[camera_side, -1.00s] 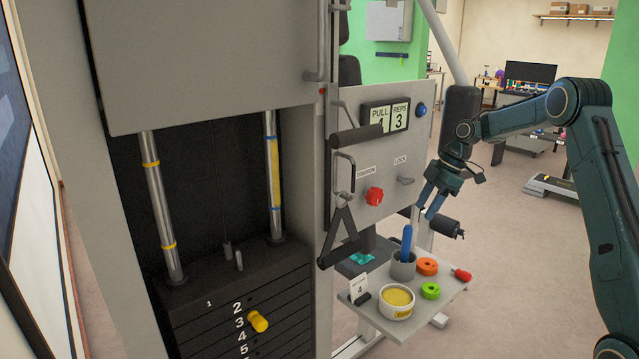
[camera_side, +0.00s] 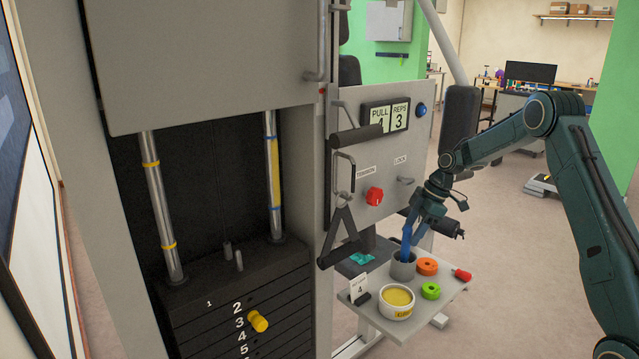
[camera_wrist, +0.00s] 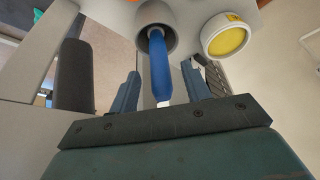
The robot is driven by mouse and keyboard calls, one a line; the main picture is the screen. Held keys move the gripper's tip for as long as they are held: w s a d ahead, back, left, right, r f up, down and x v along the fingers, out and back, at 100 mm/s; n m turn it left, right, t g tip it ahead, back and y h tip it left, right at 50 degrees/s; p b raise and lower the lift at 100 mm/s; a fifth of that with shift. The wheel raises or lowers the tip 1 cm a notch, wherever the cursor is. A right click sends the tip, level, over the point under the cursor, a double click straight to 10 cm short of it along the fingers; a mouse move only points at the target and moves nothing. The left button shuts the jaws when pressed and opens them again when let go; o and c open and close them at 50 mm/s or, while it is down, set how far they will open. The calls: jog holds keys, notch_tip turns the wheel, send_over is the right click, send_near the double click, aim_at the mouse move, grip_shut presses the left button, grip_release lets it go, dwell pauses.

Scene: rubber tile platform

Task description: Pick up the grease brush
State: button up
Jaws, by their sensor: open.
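The grease brush shows as a blue handle (camera_wrist: 160,68) standing in a grey cup (camera_wrist: 150,18) in the wrist view. Its bristle end is hidden inside the cup. In the side view the blue handle (camera_side: 405,243) rises from the grey cup (camera_side: 403,268) on the small shelf. My gripper (camera_side: 416,222) is open at the upper part of the handle. In the wrist view my gripper (camera_wrist: 160,82) has one finger on each side of the handle, with a visible gap on both sides.
The machine panel (camera_side: 385,150) with a red knob (camera_side: 375,195) rises behind.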

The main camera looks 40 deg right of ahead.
aim_at(407, 241)
jog(key=shift+x, duration=1.9)
grip_shut()
